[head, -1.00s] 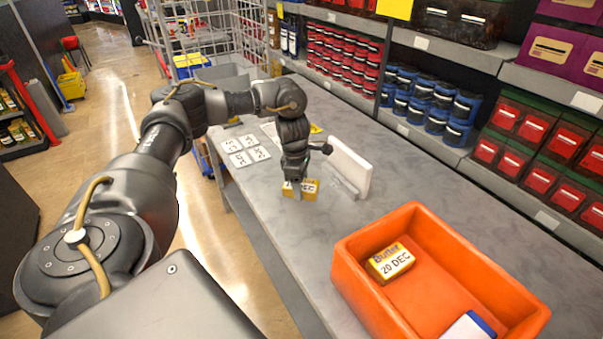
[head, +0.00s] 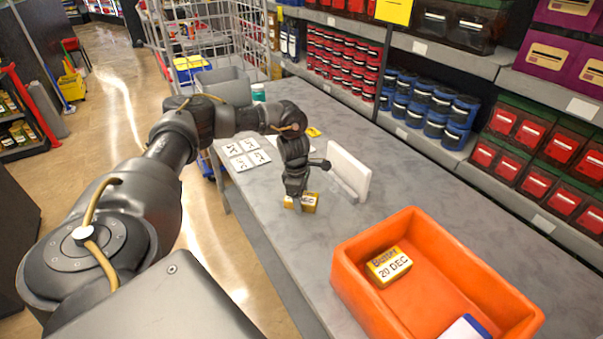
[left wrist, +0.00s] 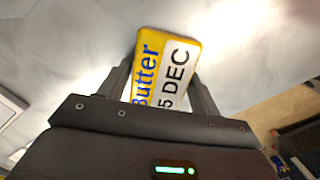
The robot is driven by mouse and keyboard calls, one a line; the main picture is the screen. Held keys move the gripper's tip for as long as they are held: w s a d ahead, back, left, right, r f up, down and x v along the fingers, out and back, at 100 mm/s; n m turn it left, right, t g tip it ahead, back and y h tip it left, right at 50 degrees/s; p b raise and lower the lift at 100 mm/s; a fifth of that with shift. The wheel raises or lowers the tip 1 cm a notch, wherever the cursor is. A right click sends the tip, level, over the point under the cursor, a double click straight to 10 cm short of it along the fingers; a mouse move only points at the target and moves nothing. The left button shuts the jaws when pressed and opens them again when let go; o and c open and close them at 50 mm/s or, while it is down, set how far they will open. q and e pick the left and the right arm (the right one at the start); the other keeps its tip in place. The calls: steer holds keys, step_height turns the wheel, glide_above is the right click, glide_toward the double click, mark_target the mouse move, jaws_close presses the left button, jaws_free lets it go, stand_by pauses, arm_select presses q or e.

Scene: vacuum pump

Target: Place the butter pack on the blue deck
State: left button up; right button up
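A yellow butter pack (left wrist: 165,72), marked "5 DEC" in the left wrist view, is between the fingers of my left gripper (head: 297,201). Both fingers (left wrist: 163,85) lie along its sides and appear to touch it. In the head view the pack (head: 310,203) is low over the grey table, partly covered by the gripper; I cannot tell if it touches the table. A second butter pack (head: 389,267), marked "20 DEC", lies in the orange crate (head: 352,282). I cannot make out a clear blue deck. My right gripper is not in view.
A white upright stand (head: 349,170) is just right of the gripper. White cards (head: 240,150) lie on the table (head: 265,215) behind it. A wire cart (head: 215,35) with a blue and yellow item (head: 190,65) stands beyond. Shelves line the right. Table between crate and gripper is clear.

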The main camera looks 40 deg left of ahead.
arm_select(q)
steer(key=shift+o, duration=1.2)
steer(key=shift+r, duration=0.45)
steer(key=r, duration=0.2)
steer(key=r+b, duration=0.1)
steer(key=r, duration=0.1)
steer(key=r+b, duration=0.1)
steer(key=r, duration=0.1)
steer(key=shift+s+a+r, duration=0.15)
steer(key=shift+a+r, duration=0.25)
steer(key=r, duration=0.1)
steer(key=r+p, duration=0.1)
steer(key=r, duration=0.2)
steer(key=shift+s+a+r, duration=0.2)
steer(key=shift+a+r, duration=0.05)
steer(key=shift+r, duration=0.05)
steer(key=shift+d, duration=0.1)
